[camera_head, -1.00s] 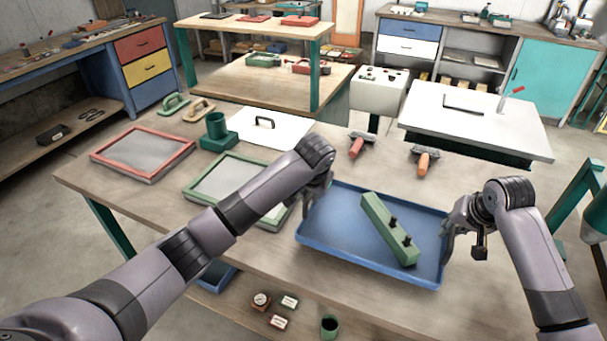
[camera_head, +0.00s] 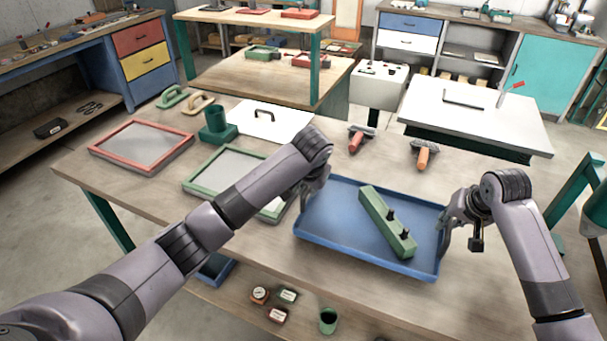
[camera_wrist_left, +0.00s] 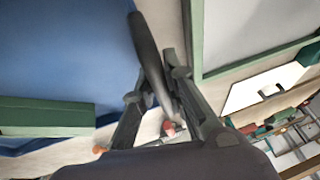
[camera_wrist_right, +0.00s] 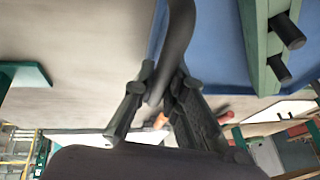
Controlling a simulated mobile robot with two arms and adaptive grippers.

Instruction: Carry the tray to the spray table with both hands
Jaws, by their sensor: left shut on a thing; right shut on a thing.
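The blue tray (camera_head: 330,245) is at the right of the near workbench in the head view, with a long green block (camera_head: 385,222) with two black knobs lying in it. My left gripper (camera_head: 307,192) is shut at the tray's left side, on a dark curved handle (camera_wrist_left: 146,45) in the left wrist view. My right gripper (camera_head: 448,228) is shut at the right side, on a similar dark handle (camera_wrist_right: 179,40) in the right wrist view. The tray looks about level; I cannot tell if it touches the bench. A white-topped table (camera_head: 485,118) stands behind, possibly the spray table.
A white control box (camera_head: 378,85) stands behind. A green stand (camera_head: 575,205) is at the right.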

